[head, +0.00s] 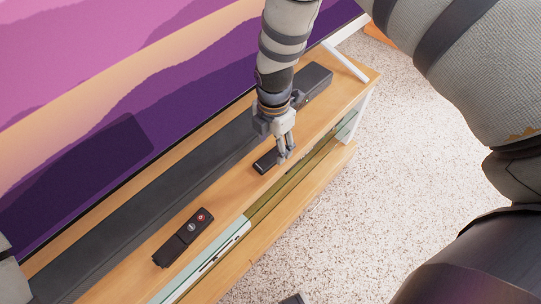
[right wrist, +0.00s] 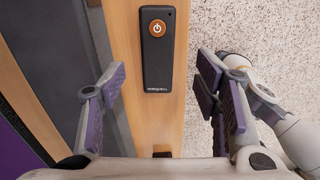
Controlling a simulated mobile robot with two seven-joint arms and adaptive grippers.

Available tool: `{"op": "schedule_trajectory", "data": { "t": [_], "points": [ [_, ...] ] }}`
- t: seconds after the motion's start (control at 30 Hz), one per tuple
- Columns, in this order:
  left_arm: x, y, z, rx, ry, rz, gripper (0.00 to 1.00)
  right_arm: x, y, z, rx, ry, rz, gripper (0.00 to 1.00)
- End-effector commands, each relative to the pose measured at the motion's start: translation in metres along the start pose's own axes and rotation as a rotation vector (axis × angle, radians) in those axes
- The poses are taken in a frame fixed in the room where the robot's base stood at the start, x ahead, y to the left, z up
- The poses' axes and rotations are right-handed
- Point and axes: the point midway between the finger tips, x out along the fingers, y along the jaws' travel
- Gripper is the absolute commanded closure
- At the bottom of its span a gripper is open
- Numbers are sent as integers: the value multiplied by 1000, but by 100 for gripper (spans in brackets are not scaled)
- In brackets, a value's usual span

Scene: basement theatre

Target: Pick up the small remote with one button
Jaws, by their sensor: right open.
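The small remote (head: 264,162) is a dark slab lying flat on the wooden TV stand, near its front edge. In the right wrist view the remote (right wrist: 157,60) is black with one round orange power button near its far end. My right gripper (head: 284,153) points down over the remote and partly covers it in the head view. In the right wrist view the open fingers of the right gripper (right wrist: 160,75) stand to the left and right of the remote, with gaps on both sides. My left gripper is not in view.
A longer black remote (head: 184,238) with a red button lies on the stand (head: 130,278) at lower left. A dark grey soundbar (head: 135,203) runs behind, below a large purple screen (head: 60,130). Speckled carpet (head: 345,200) lies in front of the stand.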

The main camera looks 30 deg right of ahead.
Motion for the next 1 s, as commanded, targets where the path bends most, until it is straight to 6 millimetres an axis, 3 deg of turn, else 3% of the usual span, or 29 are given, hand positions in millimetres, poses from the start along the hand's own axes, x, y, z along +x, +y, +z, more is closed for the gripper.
{"op": "schedule_trajectory", "data": {
  "t": [0.2, 0.47, 0.57, 0.7, 1.0],
  "points": [
    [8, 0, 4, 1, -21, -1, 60, 43, 1, -1, 0, 1, -5, 43],
    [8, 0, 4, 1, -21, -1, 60, 47, 2, 0, -1, -1, 0, 43],
    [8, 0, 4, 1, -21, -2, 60, 47, 2, 0, 0, 0, 0, 61],
    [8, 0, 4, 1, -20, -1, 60, 47, 2, 0, 0, 0, 0, 93],
    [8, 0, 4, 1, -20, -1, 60, 46, 2, 0, 0, 0, 0, 95]
  ]
}}
